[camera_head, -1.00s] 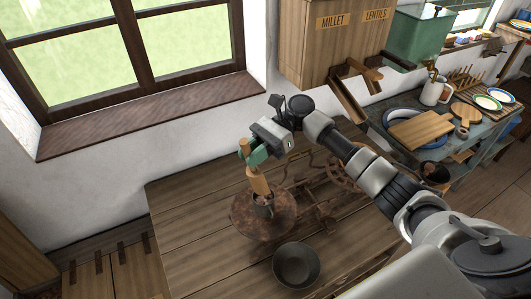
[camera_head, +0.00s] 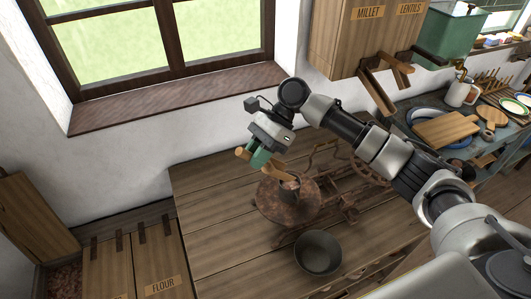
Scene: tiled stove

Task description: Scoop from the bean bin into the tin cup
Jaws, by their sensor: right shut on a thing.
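My right gripper (camera_head: 259,157) has green fingers and is shut on a wooden scoop (camera_head: 274,167), above the table and next to the tin cup. The scoop is tilted, with its handle end sticking out left of the fingers. The small tin cup (camera_head: 290,188) stands on a rusty round plate (camera_head: 268,204) of a balance scale; its inside is too small to make out. An open bin with reddish contents (camera_head: 66,281) shows at the lower left edge, its wooden lid (camera_head: 36,218) raised; no bean label is visible. My left gripper is out of view.
A dark round bowl (camera_head: 318,253) stands on the wooden table (camera_head: 215,225) in front of the scale. A closed flour bin (camera_head: 160,262) is at lower left. Millet and lentil boxes with wooden chutes (camera_head: 375,90) hang on the wall at upper right. The table's left part is clear.

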